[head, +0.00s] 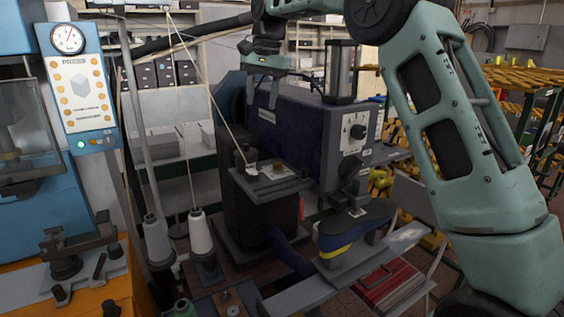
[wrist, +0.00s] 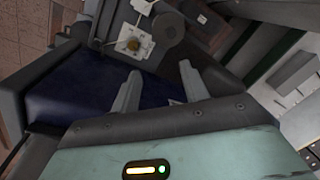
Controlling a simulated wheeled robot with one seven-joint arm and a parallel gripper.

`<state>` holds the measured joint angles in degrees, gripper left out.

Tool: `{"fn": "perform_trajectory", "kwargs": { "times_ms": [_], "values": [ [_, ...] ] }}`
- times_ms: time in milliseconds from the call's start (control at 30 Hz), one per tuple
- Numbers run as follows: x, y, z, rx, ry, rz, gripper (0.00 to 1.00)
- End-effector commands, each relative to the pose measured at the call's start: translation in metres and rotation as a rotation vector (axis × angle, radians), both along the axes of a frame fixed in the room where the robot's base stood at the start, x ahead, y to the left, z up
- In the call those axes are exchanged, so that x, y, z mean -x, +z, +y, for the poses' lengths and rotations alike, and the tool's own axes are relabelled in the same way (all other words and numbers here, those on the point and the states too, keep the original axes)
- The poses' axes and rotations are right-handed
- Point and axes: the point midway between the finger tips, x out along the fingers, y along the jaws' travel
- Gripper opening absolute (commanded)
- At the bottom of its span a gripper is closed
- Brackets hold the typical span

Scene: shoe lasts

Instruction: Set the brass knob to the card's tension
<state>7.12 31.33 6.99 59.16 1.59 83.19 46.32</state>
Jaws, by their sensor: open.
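A brass knob (wrist: 133,45) sits on a small pale plate in the wrist view, beyond my fingertips. In the head view a brass-coloured knob (head: 279,166) shows small on top of the dark block at the machine's front. My gripper (wrist: 160,80) is open and empty, its two fingers apart, with the knob ahead and slightly left of them. In the head view my gripper (head: 262,92) is above the blue machine (head: 300,125), clear of the knob. I cannot make out a card with a readable tension.
A dark selector dial (head: 357,131) on a white plate is on the machine's side. A thread runs down to the block from above. Thread cones (head: 200,234) stand in front. A blue press panel (head: 82,88) with a gauge is at left. A shoe (head: 352,226) rests at right.

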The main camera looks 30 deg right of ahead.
Motion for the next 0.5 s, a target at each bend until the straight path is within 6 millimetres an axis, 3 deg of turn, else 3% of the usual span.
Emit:
{"fn": "perform_trajectory", "kwargs": {
  "times_ms": [100,267,500],
  "values": [
    [0.021,0.001,-0.021,0.066,-0.045,0.089,0.45],
    [0.028,-0.004,-0.028,0.088,-0.062,0.123,0.45],
    [0.028,-0.043,-0.027,0.087,-0.059,0.124,0.45]
  ]
}}
